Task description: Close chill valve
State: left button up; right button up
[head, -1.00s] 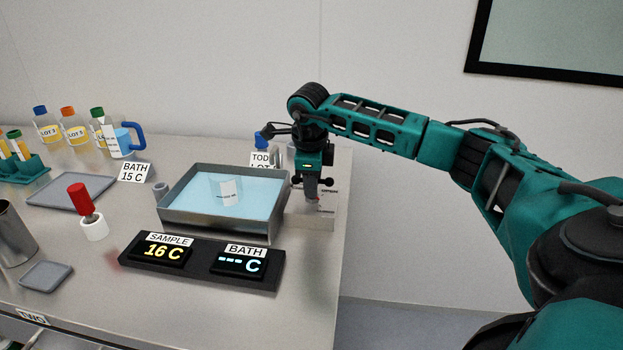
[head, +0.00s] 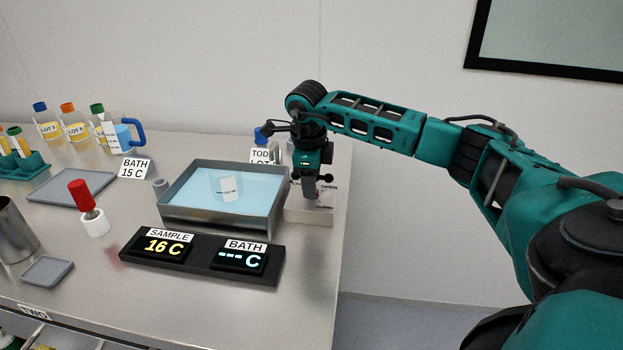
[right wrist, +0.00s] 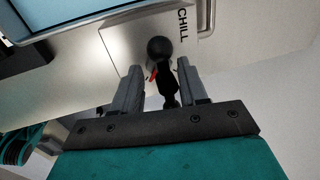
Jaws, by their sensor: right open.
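The chill valve is a pale metal block (head: 309,216) at the right end of the bench, beside the bath. In the right wrist view its plate (right wrist: 130,48) reads CHILL, and a black lever with a ball knob (right wrist: 160,48) rises from it. A small red piece shows beside the lever. My right gripper (head: 309,190) is over the valve block. In the right wrist view my right gripper (right wrist: 157,78) is open, with one finger on each side of the lever's black shaft and the ball beyond the tips. Contact cannot be told. My left gripper is out of view.
A steel bath (head: 222,228) with blue water and a labelled beaker (head: 228,186) stands left of the valve. A display panel (head: 203,258) sits in front, reading SAMPLE 16 C. A red-handled tool (head: 82,196), bottles and trays are farther left. The bench ends just right of the valve.

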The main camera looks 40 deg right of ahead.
jog(key=shift+r, duration=0.1)
notch_tip(320, 180, up, 13)
jog(key=s+a, duration=0.1)
jog(key=a, duration=0.1)
jog(key=shift+s+f, duration=0.2)
jog(key=shift+a+f, duration=0.1)
dwell(0.5)
